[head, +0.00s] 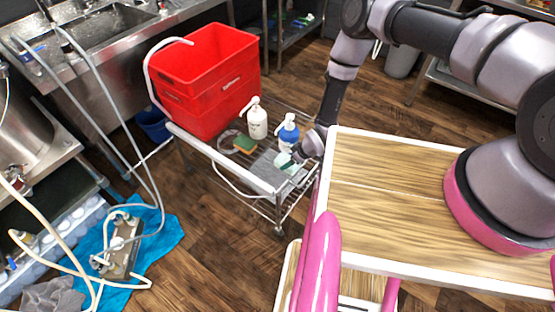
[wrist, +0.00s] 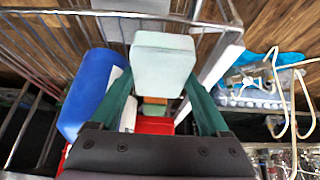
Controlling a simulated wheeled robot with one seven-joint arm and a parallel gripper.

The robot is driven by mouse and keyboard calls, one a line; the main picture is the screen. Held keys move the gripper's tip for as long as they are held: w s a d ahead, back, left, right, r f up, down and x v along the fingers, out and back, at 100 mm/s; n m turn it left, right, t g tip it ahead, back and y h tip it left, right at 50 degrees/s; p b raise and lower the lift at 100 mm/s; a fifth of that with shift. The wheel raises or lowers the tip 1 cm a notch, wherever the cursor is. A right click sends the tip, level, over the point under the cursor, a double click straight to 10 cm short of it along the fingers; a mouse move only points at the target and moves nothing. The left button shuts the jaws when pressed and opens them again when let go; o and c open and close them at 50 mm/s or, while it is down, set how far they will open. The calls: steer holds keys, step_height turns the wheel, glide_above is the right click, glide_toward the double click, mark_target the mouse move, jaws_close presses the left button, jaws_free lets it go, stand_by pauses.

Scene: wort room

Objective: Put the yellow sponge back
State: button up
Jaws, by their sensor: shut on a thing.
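My gripper (wrist: 162,82) is shut on a pale mint-white block (wrist: 163,60), sponge-like in shape. No yellow shows on its visible face. In the head view the block (head: 285,161) is over the near end of a wire cart, close to the blue pump bottle; whether it touches the cart cannot be told.
The cart (head: 262,186) also carries a red bucket (head: 212,90), a white pump bottle (head: 257,122) and a blue pump bottle (head: 287,136), close around my gripper. Hoses and a blue cloth (head: 165,236) lie on the left. Wooden floor (head: 225,245) is open before the cart.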

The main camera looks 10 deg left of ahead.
mark_target(280, 157)
steer(key=a, duration=0.1)
steer(key=w+a, duration=0.1)
steer(key=a, duration=0.1)
steer(key=w+a, duration=0.1)
steer(key=shift+a, duration=0.4)
steer(key=shift+w+a+f, duration=0.1)
steer(key=shift+a+f, duration=0.1)
steer(key=shift+f, duration=0.7)
steer(key=shift+w+a+f, duration=0.1)
steer(key=shift+a+f, duration=0.1)
steer(key=shift+f, duration=0.65)
steer(key=o, duration=0.9)
steer(key=v, duration=1.2)
steer(key=shift+s, duration=0.1)
